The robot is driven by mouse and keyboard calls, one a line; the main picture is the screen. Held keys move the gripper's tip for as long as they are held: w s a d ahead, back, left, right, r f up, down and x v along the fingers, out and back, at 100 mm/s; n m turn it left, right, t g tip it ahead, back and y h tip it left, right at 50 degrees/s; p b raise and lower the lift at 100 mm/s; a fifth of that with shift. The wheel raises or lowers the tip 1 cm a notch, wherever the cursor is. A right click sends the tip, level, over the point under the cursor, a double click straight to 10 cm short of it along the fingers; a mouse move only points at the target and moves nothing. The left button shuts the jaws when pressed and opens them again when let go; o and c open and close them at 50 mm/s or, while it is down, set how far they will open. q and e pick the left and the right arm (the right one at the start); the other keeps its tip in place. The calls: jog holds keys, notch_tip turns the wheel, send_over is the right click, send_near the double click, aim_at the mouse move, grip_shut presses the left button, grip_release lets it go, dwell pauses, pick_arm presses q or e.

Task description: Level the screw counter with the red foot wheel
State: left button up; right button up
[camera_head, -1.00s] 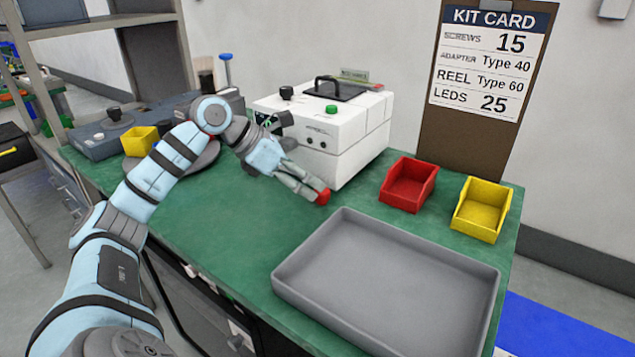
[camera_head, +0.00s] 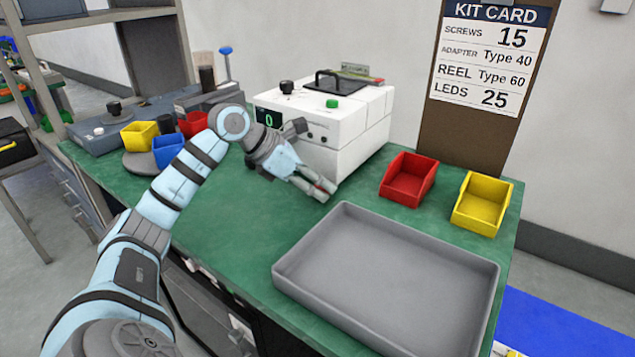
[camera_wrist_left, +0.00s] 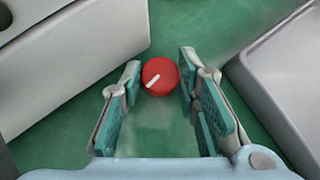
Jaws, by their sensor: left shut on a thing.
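The screw counter (camera_head: 345,150) is a white box-shaped machine with a black handle, a green button and a display that reads 0. The red foot wheel (camera_wrist_left: 160,76) sits low beside the white body, with a white line across its top; this line slants from lower left to upper right in the wrist view. My left gripper (camera_head: 324,189) is at the counter's front right lower corner, shut on the wheel, with one finger on each side. In the head view the fingers hide most of the wheel. My right gripper is not in view.
A grey tray (camera_head: 390,341) lies close at the right on the green bench. A red bin (camera_head: 408,190) and a yellow bin (camera_head: 481,215) stand behind it. At the left, yellow, blue and red bins stand near a grey device. A kit card (camera_head: 489,60) hangs behind.

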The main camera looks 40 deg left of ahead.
pick_arm(q)
jog(key=shift+n, duration=0.3)
jog(key=shift+d+n+t+y, duration=0.15)
jog(key=shift+n+t+y, duration=0.25)
jog(key=shift+n+y, duration=0.45)
jog(key=shift+s+d+r+n+y+p, duration=0.15)
jog(key=shift+n+y+p, duration=0.3)
jog(key=shift+n+y, duration=0.3)
jog(key=shift+d+n+y+p, duration=0.1)
jog(key=shift+n+y+p, duration=0.5)
jog(key=shift+n, duration=0.4)
jog(key=n+y+p, duration=0.2)
jog(key=shift+n, duration=0.4)
jog(key=shift+n+y+p, duration=0.3)
jog(key=shift+n, duration=0.1)
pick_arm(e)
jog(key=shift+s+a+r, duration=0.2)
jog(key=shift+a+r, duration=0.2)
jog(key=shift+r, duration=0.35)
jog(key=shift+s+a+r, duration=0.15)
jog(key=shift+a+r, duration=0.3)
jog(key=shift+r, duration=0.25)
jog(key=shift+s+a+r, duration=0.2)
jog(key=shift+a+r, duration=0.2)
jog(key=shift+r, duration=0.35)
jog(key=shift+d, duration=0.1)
